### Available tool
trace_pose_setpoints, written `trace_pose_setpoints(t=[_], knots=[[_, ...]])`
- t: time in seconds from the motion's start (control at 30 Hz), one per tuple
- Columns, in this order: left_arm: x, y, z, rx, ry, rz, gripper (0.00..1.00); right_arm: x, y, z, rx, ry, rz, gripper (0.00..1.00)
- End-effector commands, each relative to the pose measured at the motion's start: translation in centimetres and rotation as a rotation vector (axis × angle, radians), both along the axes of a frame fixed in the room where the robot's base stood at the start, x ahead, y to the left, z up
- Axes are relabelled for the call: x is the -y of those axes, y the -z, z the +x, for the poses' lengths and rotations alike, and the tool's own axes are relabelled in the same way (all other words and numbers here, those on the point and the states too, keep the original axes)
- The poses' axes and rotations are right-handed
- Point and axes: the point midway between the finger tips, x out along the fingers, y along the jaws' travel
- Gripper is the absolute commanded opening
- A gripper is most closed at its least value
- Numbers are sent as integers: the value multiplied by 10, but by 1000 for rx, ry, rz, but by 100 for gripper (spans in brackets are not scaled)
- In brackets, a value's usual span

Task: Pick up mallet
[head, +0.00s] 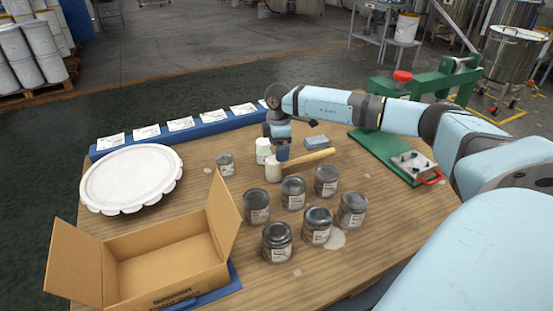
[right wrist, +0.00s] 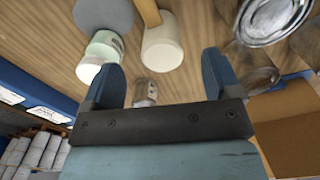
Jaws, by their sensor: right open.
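The mallet (head: 301,161) lies on the wooden table, with a white head (head: 273,172) and a light wooden handle pointing right. My right gripper (head: 282,155) is low over the mallet, just behind its head as the head view shows it. In the right wrist view the open fingers (right wrist: 160,62) point toward the mallet head (right wrist: 162,48), which shows between and beyond their tips. The handle (right wrist: 149,12) runs out of the top of that view. The fingers do not hold the mallet. My left gripper is in neither view.
Several grey cans (head: 293,193) stand in front. An open cardboard box (head: 170,268) and a white scalloped lid (head: 130,178) are left; a green press (head: 390,155) is right.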

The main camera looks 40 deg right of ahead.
Motion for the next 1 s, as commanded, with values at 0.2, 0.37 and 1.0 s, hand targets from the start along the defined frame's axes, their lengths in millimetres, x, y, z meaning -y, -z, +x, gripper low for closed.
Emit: trace_pose_setpoints(t=[0.2,0.37,1.0], knots=[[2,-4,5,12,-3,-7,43,-1,21,1,1,-1,-1,84],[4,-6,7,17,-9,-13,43,-4,30,2,0,-2,0,84],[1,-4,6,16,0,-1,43,-12,73,6,1,-1,0,61]])
